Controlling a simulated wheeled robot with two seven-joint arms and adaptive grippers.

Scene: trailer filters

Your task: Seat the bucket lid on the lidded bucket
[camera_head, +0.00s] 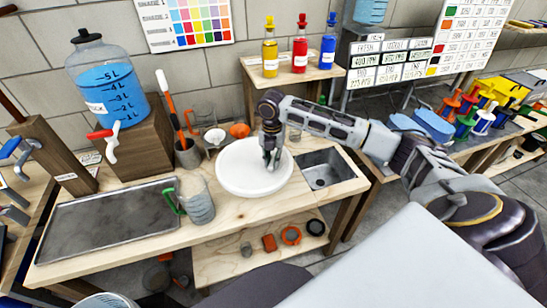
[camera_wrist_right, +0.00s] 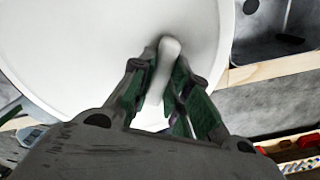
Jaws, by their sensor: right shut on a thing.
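The white round bucket lid (camera_head: 236,176) is over the wooden workbench, between the measuring jug and the metal sink. My right gripper (camera_head: 271,158) points down at the lid's middle. In the right wrist view the lid (camera_wrist_right: 80,50) fills the upper left, and my right gripper (camera_wrist_right: 165,85) is shut on its pale raised handle (camera_wrist_right: 168,52). The lid looks roughly level; I cannot tell its height above the bench. No bucket body shows clearly under the lid. A round container (camera_head: 106,300) is cut off at the bottom edge; I cannot tell whether it is the lidded bucket. My left gripper is not in view.
A clear jug with a green handle (camera_head: 197,203) stands left of the lid, beside a dark tray (camera_head: 105,228). A metal sink (camera_head: 327,172) is close on the right. Small beakers and an orange funnel (camera_head: 239,131) stand behind, and a bottle shelf (camera_head: 290,75) farther back.

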